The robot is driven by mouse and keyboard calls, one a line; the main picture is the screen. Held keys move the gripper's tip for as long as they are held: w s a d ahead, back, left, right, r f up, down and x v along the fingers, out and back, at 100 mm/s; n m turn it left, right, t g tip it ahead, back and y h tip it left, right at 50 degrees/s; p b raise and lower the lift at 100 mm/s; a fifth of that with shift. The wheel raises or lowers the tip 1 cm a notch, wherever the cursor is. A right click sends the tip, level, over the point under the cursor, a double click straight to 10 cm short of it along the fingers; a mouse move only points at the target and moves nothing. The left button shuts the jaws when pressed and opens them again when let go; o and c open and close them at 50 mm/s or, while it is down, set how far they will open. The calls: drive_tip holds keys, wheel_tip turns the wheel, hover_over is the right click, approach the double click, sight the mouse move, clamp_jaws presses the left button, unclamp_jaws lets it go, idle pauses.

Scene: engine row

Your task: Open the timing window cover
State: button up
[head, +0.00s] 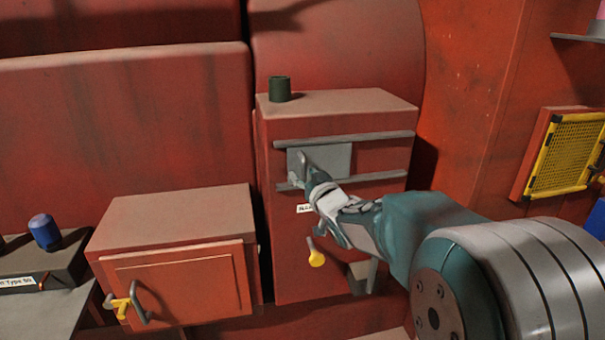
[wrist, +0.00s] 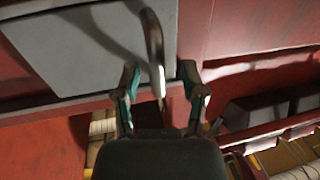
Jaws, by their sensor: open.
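The timing window cover looks to be the flat grey plate (head: 335,158) set between two horizontal grey rails on the front of a red housing. It lies toward the left part of the rails, with red surface to its right. It fills the upper left of the wrist view (wrist: 85,45). A grey bar handle (head: 302,159) stands out from its left part; it also shows in the wrist view (wrist: 154,45). My gripper (head: 313,178) is at the handle. In the wrist view its two teal fingers (wrist: 159,80) are apart, one either side of the handle's lower end. Contact cannot be told.
A dark green cylinder (head: 280,88) stands on top of the housing (head: 345,102). A yellow-tipped lever (head: 316,257) sticks out below the rails. A lower red box (head: 180,280) with a handle is at the left. A yellow mesh panel (head: 568,155) is at the right.

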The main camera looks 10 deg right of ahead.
drive_tip(key=shift+w, duration=0.7)
clamp_jaws()
